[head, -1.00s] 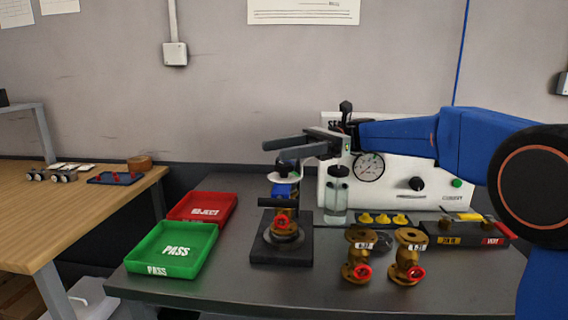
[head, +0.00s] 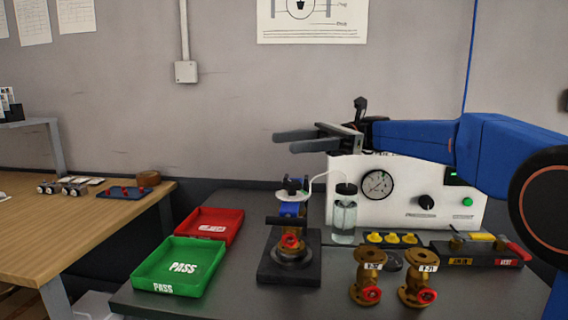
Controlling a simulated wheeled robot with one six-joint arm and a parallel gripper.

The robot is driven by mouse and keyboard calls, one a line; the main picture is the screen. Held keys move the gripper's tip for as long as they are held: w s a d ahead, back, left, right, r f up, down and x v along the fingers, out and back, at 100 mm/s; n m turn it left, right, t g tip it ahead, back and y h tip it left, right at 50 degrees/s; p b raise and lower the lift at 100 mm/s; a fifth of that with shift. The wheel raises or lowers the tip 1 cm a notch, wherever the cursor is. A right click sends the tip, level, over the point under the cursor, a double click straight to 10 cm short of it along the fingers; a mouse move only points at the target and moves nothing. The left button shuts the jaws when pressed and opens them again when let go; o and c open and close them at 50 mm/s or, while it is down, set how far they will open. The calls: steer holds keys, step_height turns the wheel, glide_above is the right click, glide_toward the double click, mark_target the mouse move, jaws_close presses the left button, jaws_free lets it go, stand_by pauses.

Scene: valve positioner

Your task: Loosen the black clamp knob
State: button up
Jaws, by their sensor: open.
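The black clamp knob (head: 292,185) sits on top of the clamp over a white disc and a blue part (head: 289,209). Below it a brass valve with a red handwheel (head: 291,241) stands on a black base (head: 289,268). My gripper (head: 283,142) is above the knob, pointing left, its two dark fingers apart and empty. It does not touch the knob.
A white test unit with a gauge (head: 377,185) and a jar (head: 344,217) stand to the right of the clamp. Two brass valves (head: 369,275) (head: 417,277) stand at front right. Green PASS (head: 150,285) and red (head: 236,232) trays lie to the left.

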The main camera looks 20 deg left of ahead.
steer(key=d+n+t+y, duration=0.1)
steer(key=d+n, duration=0.1)
steer(key=n, duration=0.2)
steer(key=n+t+y, duration=0.5)
steer(key=n+t, duration=0.3)
steer(key=n, duration=1.6)
glide_toward(292, 188)
steer(key=w+x, duration=0.2)
steer(key=x, duration=1.2)
steer(key=shift+a, duration=0.25)
steer(key=shift+w+r, duration=0.1)
steer(key=c, duration=1.1)
